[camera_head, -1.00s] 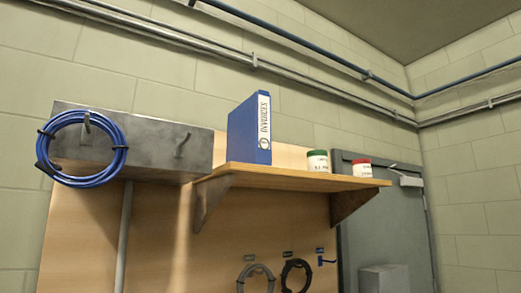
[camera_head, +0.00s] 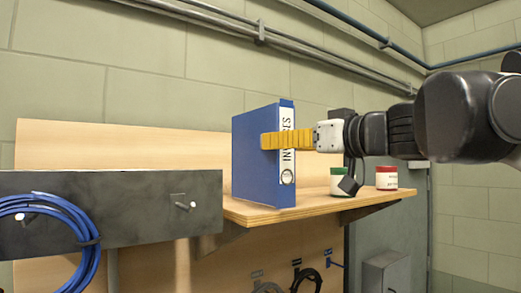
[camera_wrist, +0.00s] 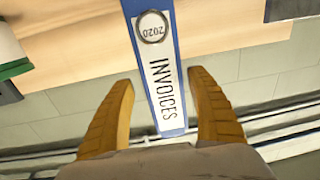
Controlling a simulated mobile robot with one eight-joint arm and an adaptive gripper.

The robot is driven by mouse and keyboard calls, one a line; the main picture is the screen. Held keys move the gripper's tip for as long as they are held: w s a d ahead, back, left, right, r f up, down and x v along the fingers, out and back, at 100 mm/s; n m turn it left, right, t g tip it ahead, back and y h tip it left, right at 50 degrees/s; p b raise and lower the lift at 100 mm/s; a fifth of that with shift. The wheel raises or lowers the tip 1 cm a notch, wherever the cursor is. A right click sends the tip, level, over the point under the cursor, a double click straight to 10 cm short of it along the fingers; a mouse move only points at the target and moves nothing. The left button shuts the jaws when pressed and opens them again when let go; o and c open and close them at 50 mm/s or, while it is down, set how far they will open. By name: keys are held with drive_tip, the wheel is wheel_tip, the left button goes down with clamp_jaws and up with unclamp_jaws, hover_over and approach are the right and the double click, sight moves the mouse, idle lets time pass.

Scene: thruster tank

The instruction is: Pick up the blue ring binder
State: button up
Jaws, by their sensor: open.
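The blue ring binder (camera_head: 258,165) stands upright on the wooden shelf (camera_head: 330,205) in the head view, its spine with a white INVOICES label facing right and forward. My gripper (camera_head: 272,141) has yellow fingers and reaches in from the right at the binder's upper half. In the wrist view the binder (camera_wrist: 158,65) runs down the middle between my open fingers (camera_wrist: 162,115). A gap shows on both sides of the spine. In the head view one finger covers part of the label.
A green-lidded jar (camera_head: 341,182) and a red-lidded jar (camera_head: 388,178) stand right of the binder, below my arm. Pipes (camera_head: 260,32) run along the wall above.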

sight(260, 157)
drive_tip(key=p+x, duration=0.2)
drive_tip(key=x, duration=0.5)
drive_tip(key=shift+a, duration=0.2)
drive_tip(key=shift+s+d+r, duration=0.1)
drive_tip(key=shift+s+d, duration=0.05)
drive_tip(key=c, duration=0.3)
drive_tip(key=shift+s, duration=0.15)
drive_tip(key=c, duration=0.6)
clamp_jaws()
